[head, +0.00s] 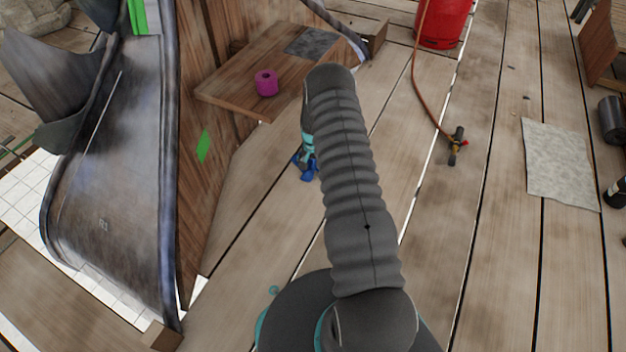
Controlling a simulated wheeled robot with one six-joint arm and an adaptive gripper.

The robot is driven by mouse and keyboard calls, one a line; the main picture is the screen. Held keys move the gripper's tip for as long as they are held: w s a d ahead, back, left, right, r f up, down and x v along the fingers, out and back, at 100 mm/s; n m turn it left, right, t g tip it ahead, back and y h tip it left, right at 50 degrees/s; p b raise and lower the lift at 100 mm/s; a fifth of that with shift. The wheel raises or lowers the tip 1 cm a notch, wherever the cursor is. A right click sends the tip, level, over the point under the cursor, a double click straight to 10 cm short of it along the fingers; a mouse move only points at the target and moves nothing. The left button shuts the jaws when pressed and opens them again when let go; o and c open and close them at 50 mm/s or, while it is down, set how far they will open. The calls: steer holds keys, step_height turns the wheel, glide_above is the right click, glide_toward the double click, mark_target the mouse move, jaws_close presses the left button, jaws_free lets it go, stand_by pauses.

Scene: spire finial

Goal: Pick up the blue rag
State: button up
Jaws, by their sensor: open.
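The blue rag (308,172) lies crumpled on the plank floor, just left of my arm and below the small wooden shelf. My grey arm reaches forward from the bottom of the head view, and its teal-banded wrist end shows beside the rag. My gripper (306,159) is largely hidden behind my arm, right at the rag and above it. It is open. I cannot tell whether its fingers touch the rag, and part of the rag may be hidden too.
A wooden shelf (235,88) with a magenta roll (266,83) juts out above and left of the rag. A curved metal sheet (115,190) stands left. A red gas cylinder (443,22), its hose, a torch (456,146) and a grey cloth (558,163) are right. Floor between is clear.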

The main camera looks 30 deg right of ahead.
mark_target(313, 177)
steer(key=shift+f+b, duration=0.8)
steer(key=shift+f, duration=1.2)
steer(key=shift+f, duration=0.25)
